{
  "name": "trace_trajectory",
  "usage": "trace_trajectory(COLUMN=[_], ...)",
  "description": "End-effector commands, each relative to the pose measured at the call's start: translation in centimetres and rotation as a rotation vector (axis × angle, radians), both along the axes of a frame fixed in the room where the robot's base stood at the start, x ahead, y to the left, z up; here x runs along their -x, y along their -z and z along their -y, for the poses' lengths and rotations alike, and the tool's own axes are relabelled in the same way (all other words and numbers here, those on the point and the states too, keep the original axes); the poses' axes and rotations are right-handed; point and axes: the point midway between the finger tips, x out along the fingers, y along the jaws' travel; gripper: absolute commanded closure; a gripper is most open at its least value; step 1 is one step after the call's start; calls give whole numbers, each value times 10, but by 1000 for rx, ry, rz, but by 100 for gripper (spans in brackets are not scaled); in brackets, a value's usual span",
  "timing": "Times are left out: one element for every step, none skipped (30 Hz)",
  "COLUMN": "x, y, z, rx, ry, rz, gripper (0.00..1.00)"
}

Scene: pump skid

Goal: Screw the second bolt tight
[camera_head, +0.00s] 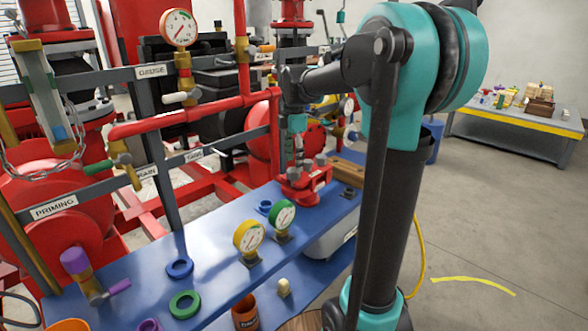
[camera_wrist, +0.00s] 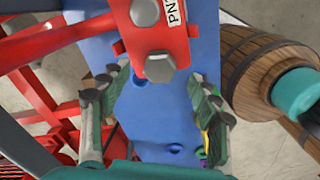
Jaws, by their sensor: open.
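The red flange block (camera_head: 305,188) stands on the blue bench, with grey hex bolts on it. In the wrist view the red flange (camera_wrist: 175,35) carries two grey hex bolt heads. One bolt head (camera_wrist: 160,67) is near the flange's lower edge and the other bolt head (camera_wrist: 145,12) is at the top edge. My gripper (camera_wrist: 157,82) is open and empty, with its fingers on either side of the lower bolt head and apart from it. In the head view my gripper (camera_head: 298,142) points down above the flange. I cannot tell from these frames how far each bolt is screwed in.
Gauges with a yellow rim (camera_head: 249,236) and a green rim (camera_head: 282,216) stand on the blue bench (camera_head: 215,250) in front of the flange. A wooden block (camera_head: 347,172) lies right of the flange. Red pipes (camera_head: 190,118) run at the left. A wooden barrel (camera_wrist: 262,65) shows right of the bench.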

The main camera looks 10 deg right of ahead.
Motion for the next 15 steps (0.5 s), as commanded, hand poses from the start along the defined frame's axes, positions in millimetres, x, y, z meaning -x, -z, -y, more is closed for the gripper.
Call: trace_trajectory(x=[0, 0, 0, -1, -1, 0, 0, 0, 0, 0, 0, 0, 0, 0, 0], y=[8, 12, 17, 20, 23, 27, 29, 30, 32, 33, 34, 35, 35, 35, 35], z=[0, 0, 0, 0, 0, 0, 0, 0, 0, 0, 0, 0, 0, 0, 0], rx=[0, 0, 0, 0, 0, 0, 0, 0, 0, 0, 0, 0, 0, 0, 0], ry=[0, 0, 0, 0, 0, 0, 0, 0, 0, 0, 0, 0, 0, 0, 0], rz=[0, 0, 0, 0, 0, 0, 0, 0, 0, 0, 0, 0, 0, 0, 0], gripper=[38, 38, 38, 38, 38, 38, 38, 38, 38, 38, 38, 38, 38, 38, 38])
